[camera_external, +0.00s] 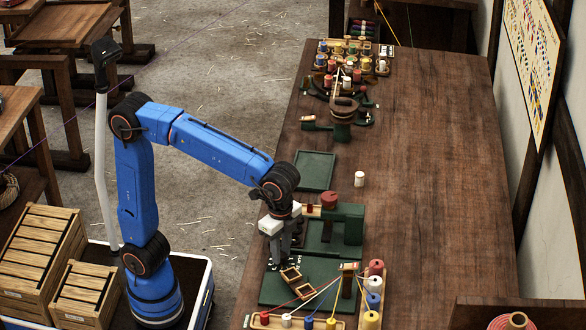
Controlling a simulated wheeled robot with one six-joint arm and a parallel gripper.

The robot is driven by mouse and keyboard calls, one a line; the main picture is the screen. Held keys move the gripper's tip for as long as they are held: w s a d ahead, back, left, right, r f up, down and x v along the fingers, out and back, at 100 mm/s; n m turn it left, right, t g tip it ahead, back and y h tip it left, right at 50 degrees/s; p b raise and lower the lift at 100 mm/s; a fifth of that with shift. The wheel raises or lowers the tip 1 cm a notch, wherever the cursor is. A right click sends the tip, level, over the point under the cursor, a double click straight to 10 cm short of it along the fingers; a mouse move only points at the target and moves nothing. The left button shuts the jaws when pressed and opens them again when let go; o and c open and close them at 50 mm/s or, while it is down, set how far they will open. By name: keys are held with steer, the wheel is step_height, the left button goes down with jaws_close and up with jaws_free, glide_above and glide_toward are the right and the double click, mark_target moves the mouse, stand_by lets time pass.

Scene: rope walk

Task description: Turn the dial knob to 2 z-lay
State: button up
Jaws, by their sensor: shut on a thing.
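My gripper (279,256) reaches down at the left edge of the table, over the back left part of a green base plate (272,291). Small white marks show on the plate right by the fingers. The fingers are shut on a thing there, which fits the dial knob. The knob itself is hidden by the dark fingers, so its setting and pointer cannot be read. The marks are too small to read.
Wooden frames (290,275), colored spools (374,284) and stretched strands are close in front and right of my gripper. A green machine with a red top (329,200) stands just behind. The table's right side (440,200) is clear.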

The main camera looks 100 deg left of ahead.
steer(key=shift+m, duration=0.3)
stand_by(0.4)
steer(key=o, duration=1)
steer(key=shift+o, duration=0.2)
steer(key=shift+r, duration=0.1)
step_height(320, 180, up, 17)
steer(key=shift+r, duration=0.1)
